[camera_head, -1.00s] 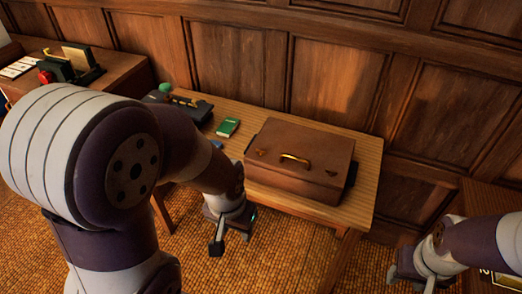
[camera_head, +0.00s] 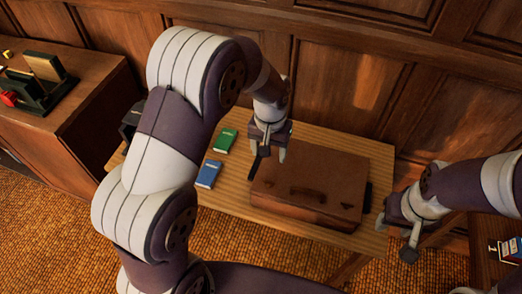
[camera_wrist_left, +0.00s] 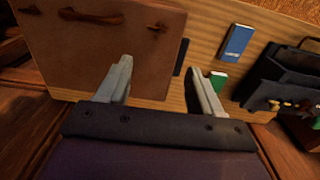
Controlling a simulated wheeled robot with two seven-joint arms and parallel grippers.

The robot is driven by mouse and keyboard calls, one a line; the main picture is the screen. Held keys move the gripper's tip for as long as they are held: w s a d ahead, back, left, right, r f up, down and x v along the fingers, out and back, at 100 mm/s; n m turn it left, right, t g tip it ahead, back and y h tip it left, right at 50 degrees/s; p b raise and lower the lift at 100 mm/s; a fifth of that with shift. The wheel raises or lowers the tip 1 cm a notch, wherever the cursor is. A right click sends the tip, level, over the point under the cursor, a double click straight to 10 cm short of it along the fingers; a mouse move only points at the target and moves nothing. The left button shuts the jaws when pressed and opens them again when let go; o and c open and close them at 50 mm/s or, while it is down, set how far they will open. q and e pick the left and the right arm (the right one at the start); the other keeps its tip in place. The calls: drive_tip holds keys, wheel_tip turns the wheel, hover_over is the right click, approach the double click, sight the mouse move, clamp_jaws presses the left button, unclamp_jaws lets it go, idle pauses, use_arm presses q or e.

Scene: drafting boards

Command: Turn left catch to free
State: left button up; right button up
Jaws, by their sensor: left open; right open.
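A brown leather case (camera_head: 325,175) lies on the wooden table, with a dark handle (camera_head: 308,193) on its lid. The left catch (camera_head: 268,183) is a small dark piece left of the handle; the right catch (camera_head: 345,205) is to its right. In the left wrist view, seen from the far side, the left catch (camera_wrist_left: 157,26) is at upper right of the case. How the catch is turned is too small to tell. My left gripper (camera_head: 268,158) is open and empty, near the case's back left corner. My right gripper (camera_head: 397,236) is open, right of the case.
A green book (camera_head: 225,140) and a blue book (camera_head: 208,174) lie left of the case. In the left wrist view, a dark organizer (camera_wrist_left: 270,80) stands beyond the books. A wood-panelled wall rises behind the table.

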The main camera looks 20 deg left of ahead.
use_arm(q)
drive_tip(key=p, duration=0.1)
hover_over(269, 181)
drive_tip(key=s, duration=0.1)
drive_tip(key=f, duration=0.5)
drive_tip(key=shift+d+f, duration=0.25)
drive_tip(key=shift+f, duration=0.05)
drive_tip(key=f, duration=0.2)
drive_tip(key=w+f, duration=0.1)
drive_tip(key=f, duration=0.2)
drive_tip(key=shift+w+a+f+p, duration=0.2)
drive_tip(key=shift+a+f+p, duration=0.1)
drive_tip(key=shift+a+p, duration=0.1)
drive_tip(key=shift+s+f, duration=0.1)
drive_tip(key=shift+f, duration=0.15)
drive_tip(key=shift+s+d, duration=0.2)
drive_tip(key=shift+s, duration=0.05)
drive_tip(key=shift+w+a+f, duration=0.1)
drive_tip(key=shift+w+f, duration=0.05)
drive_tip(key=c, duration=0.8)
drive_tip(key=shift+c, duration=1.3)
use_arm(e)
drive_tip(key=shift+s+d+r, duration=0.2)
drive_tip(key=shift+s+r, duration=0.15)
drive_tip(key=shift+r, duration=0.15)
drive_tip(key=shift+s+d+r, duration=0.2)
drive_tip(key=shift+s+r, duration=0.1)
drive_tip(key=shift+r, duration=0.2)
